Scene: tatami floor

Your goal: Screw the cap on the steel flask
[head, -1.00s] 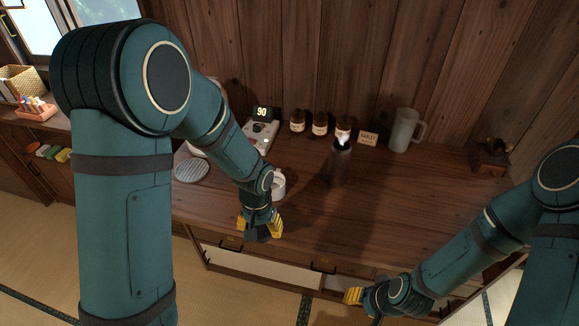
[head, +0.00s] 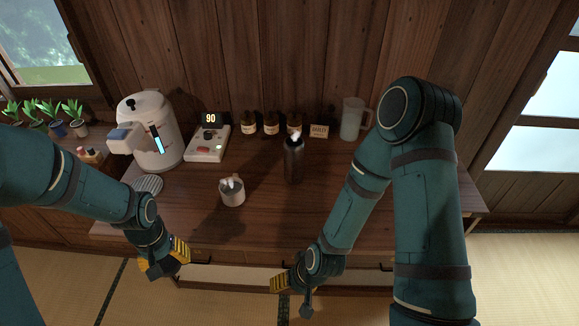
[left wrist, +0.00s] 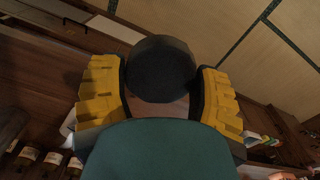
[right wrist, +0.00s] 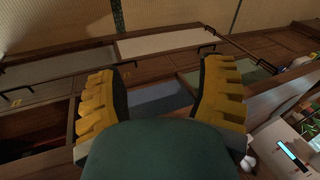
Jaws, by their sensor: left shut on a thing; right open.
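The flask (head: 293,163) is a dark, upright bottle standing on the counter. Its top looks pale and uncovered. My left gripper (head: 177,263) is at the counter's front edge, left of the flask and well apart from it. In the left wrist view, my left gripper (left wrist: 160,92) is shut on a dark round cap (left wrist: 160,66), seen as a flat disc between the yellow fingers. In the head view the cap is hard to make out. My right gripper (head: 281,284) is open and empty, in front of the counter; its spread fingers show in the right wrist view (right wrist: 163,98).
A white mug (head: 232,196) stands on the counter (head: 340,195) between my left gripper and the flask. A white kettle-like dispenser (head: 160,150), a device reading 90 (head: 206,148), several brown jars (head: 248,124), a small sign (head: 320,131) and a pale pitcher (head: 352,119) line the back.

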